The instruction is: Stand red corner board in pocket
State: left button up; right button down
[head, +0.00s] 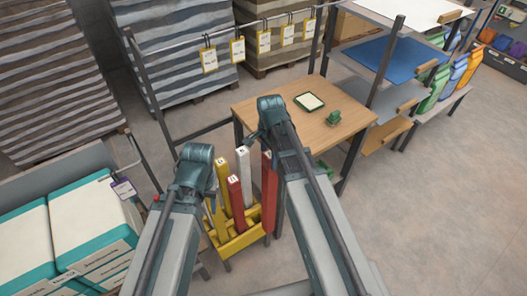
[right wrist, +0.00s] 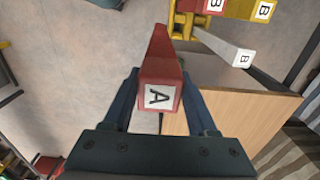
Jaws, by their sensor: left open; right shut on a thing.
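My right gripper (head: 262,138) is shut on a red corner board (head: 269,195). In the right wrist view the board (right wrist: 159,75) sits between both fingers, with its white "A" label facing the camera. It hangs roughly upright at the right side of the yellow rack (head: 238,243). Its lower end is near the rack (right wrist: 183,28); I cannot tell whether it is inside a pocket. Another red board (head: 235,203), a white board (head: 243,168) and a yellow board (head: 220,215) stand in the rack. My left gripper (head: 207,196) is open near the rack's left side, its fingers mostly hidden.
A wooden table (head: 300,120) with a green-framed tablet (head: 309,101) and a small green object (head: 333,118) stands just behind the rack. White and teal boxes (head: 95,230) stand at left. Open floor (head: 440,200) lies at right.

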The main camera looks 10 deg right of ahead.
jog(key=s+d, duration=0.2)
jog(key=s, duration=0.6)
jog(key=shift+d, duration=0.4)
jog(key=shift+f, duration=0.1)
